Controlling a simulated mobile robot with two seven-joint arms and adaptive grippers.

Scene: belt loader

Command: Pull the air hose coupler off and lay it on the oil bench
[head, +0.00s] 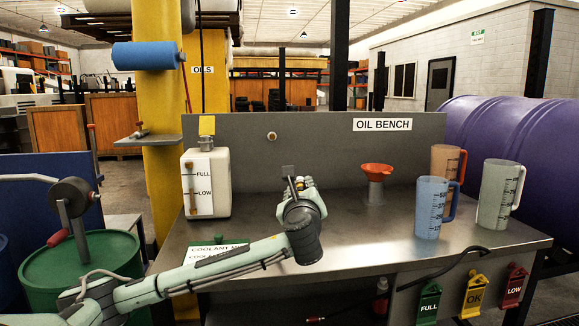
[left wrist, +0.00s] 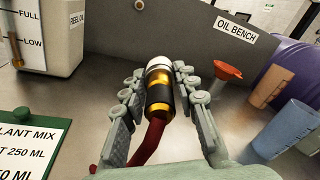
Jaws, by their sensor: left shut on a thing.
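My left gripper (head: 306,186) is above the oil bench (head: 352,232), in front of the back panel. In the left wrist view its fingers are on both sides of the air hose coupler (left wrist: 159,88), shut on it. The coupler is brass and black with a silver end pointing away, and a red hose (left wrist: 147,143) runs from its near end between the fingers. In the head view the coupler is mostly hidden by the gripper. Whether it touches the bench top is unclear. My right gripper is in neither view.
A red funnel (head: 377,170) and blue (head: 431,208), orange (head: 446,162) and clear (head: 497,192) measuring jugs stand right. The bench's middle front is bare.

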